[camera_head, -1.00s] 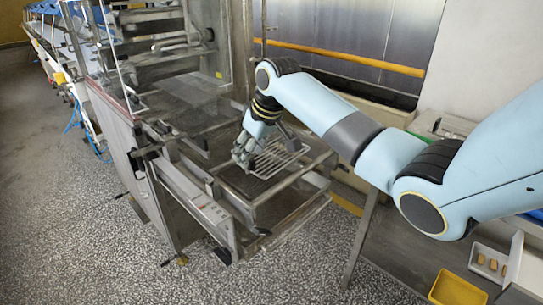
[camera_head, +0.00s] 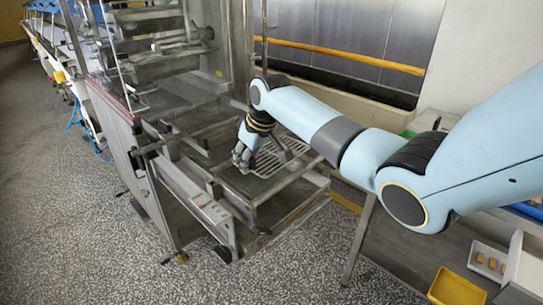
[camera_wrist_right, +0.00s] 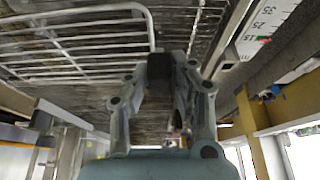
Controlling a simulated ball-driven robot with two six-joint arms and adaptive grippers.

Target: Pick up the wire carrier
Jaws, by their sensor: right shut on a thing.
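The wire carrier (camera_head: 268,162) is a light wire grid at the outfeed end of the steel machine, beside my right gripper. My right gripper (camera_head: 243,158) points down at the carrier's left edge and is shut on it. In the right wrist view the carrier's pale wires (camera_wrist_right: 85,38) fill the upper left, and the gripper's fingers (camera_wrist_right: 172,68) stand near its rim. The exact contact between fingers and wire is partly hidden. My left gripper is not in view.
The machine's metal frame (camera_head: 195,200) surrounds the carrier. A ruler scale (camera_wrist_right: 275,30) runs along a rail in the right wrist view. At the lower right are a yellow tray (camera_head: 457,288) and a white tray (camera_head: 488,261) with small brown pieces. Speckled floor lies at left.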

